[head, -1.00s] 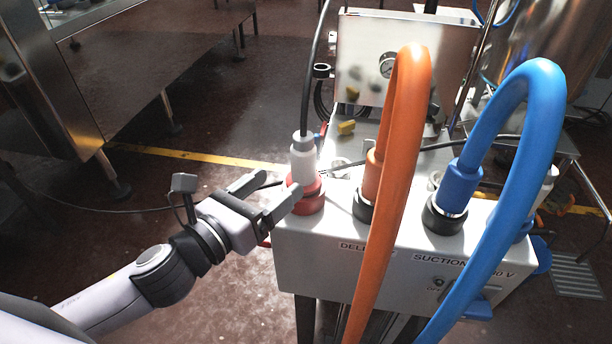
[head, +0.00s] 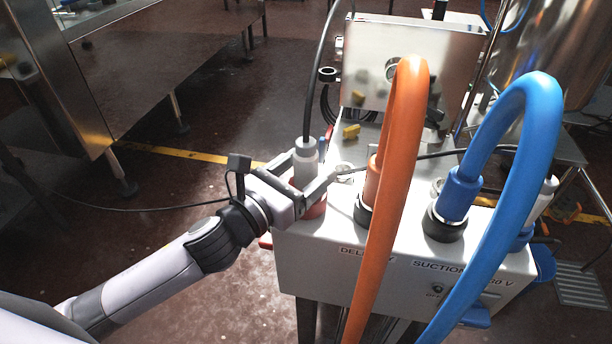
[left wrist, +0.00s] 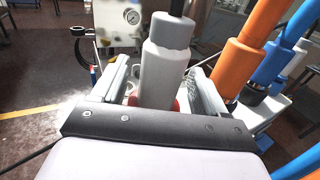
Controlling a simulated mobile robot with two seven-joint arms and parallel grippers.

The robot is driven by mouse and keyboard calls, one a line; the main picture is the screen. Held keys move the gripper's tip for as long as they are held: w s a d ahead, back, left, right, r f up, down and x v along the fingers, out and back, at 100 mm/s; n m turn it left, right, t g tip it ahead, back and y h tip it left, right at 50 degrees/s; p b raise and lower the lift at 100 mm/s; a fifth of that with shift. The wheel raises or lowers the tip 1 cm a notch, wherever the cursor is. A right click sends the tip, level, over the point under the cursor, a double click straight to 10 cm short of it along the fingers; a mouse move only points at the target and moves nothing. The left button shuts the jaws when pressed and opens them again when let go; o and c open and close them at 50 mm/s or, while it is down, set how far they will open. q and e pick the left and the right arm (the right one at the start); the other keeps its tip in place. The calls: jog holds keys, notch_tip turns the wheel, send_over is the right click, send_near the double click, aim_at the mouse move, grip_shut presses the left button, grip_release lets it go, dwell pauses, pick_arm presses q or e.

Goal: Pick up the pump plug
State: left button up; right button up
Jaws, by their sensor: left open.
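The pump plug (head: 306,158) is a white and grey cylinder with a black cable rising from its top. It stands upright in a red socket (head: 314,209) at the left end of the pump's panel box. My left gripper (head: 318,170) is open, with one finger on each side of the plug. In the left wrist view the plug (left wrist: 163,72) stands between the two fingers (left wrist: 160,85), and I see a gap at least on its right side. The red socket is mostly hidden behind the gripper. My right gripper is not in view.
An orange hose (head: 398,180) and a blue hose (head: 530,130) arch up from the panel box (head: 330,262), right of the plug. A steel box with a gauge (head: 375,68) stands behind. A steel table (head: 140,50) is at the back left.

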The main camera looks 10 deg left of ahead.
pick_arm(q)
jog(key=shift+w, duration=0.1)
jog(key=c, duration=1.2)
jog(key=shift+c, duration=0.2)
jog(key=shift+r, duration=0.1)
notch_tip(320, 180, up, 19)
jog(key=p, duration=0.4)
jog(key=shift+r, duration=0.15)
